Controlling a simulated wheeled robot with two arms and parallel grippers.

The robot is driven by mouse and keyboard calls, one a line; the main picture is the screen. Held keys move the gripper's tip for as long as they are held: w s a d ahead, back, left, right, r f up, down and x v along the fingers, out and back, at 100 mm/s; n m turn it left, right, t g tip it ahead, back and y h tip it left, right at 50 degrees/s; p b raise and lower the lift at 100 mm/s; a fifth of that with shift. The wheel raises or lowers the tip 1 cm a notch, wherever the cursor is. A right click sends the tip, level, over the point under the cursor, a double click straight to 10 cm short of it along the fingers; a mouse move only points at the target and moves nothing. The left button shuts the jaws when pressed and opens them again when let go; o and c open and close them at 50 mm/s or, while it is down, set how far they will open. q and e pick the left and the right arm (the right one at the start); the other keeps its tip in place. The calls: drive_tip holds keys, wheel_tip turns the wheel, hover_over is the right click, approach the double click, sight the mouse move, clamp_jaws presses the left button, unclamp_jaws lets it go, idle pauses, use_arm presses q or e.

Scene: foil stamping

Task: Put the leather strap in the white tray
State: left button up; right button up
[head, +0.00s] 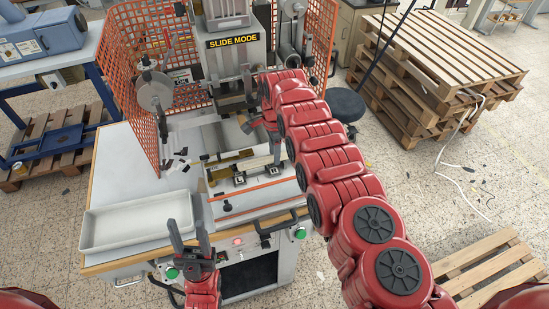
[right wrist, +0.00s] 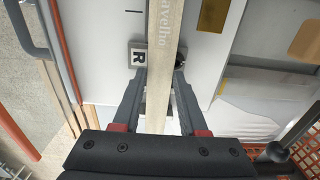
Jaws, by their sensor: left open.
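The white tray (head: 92,238) lies empty on the left part of the machine's table. The leather strap (right wrist: 166,30) is a pale, narrow strip with dark lettering in the right wrist view. In the head view a pale strip (head: 236,160) lies across the machine's fixture. My right gripper (right wrist: 163,70) has one finger on each long edge of the strap and looks shut on it. In the head view my right arm reaches over the fixture and its fingertips are hard to make out. My left gripper (head: 187,235) is open, empty and upright, in front of the table to the right of the tray.
The stamping machine (head: 232,43) rises behind the fixture, with orange mesh guards (head: 128,80) on both sides. Dark scraps (head: 178,162) lie on the table behind the tray. A bar handle (head: 282,225) sticks out at the front. Wooden pallets (head: 440,70) stand at the right.

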clamp_jaws()
drive_tip(key=shift+r, duration=0.1)
